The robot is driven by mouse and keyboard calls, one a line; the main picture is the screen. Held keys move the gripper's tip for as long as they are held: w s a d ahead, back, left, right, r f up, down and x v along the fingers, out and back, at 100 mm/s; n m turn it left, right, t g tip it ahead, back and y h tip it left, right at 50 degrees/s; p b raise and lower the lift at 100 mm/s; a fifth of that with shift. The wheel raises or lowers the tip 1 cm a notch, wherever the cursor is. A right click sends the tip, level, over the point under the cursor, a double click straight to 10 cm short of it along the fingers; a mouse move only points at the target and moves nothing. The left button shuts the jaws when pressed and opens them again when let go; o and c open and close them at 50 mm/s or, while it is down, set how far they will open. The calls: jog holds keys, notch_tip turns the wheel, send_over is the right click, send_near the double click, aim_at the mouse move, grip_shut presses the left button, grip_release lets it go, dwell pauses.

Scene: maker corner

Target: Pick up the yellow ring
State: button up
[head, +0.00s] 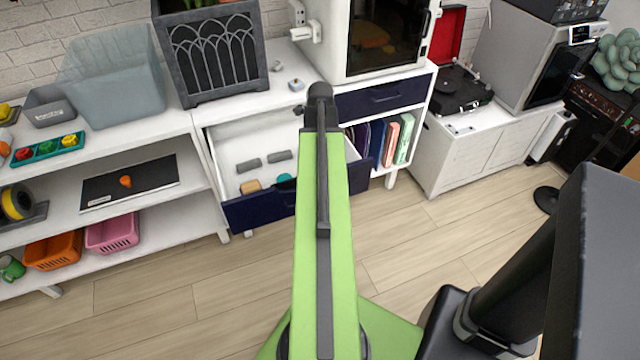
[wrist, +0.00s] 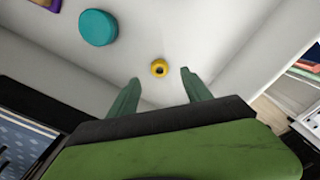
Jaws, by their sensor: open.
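The yellow ring (wrist: 159,68) is small, with a dark hole in its middle. In the wrist view it lies on the pale floor of the open drawer, near a corner of its walls. My gripper (wrist: 161,78) is open and empty, its two green fingers pointing toward the ring. In the picture the ring sits between the fingertips, slightly beyond them; I cannot tell the exact gap. In the head view the ring is not visible; my arm covers part of the drawer (head: 232,147).
A teal round piece (wrist: 97,28) lies left of the ring in the wrist view. The head view shows a tan block (head: 250,187) and grey pieces (head: 249,165) in the drawer. The drawer walls stand close around. The wooden floor (head: 160,290) in front is clear.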

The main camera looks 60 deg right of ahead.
notch_tip(320, 180, down, 5)
jog(key=b, duration=0.5)
jog(key=shift+f, duration=0.2)
jog(key=shift+r, duration=0.2)
grip_shut()
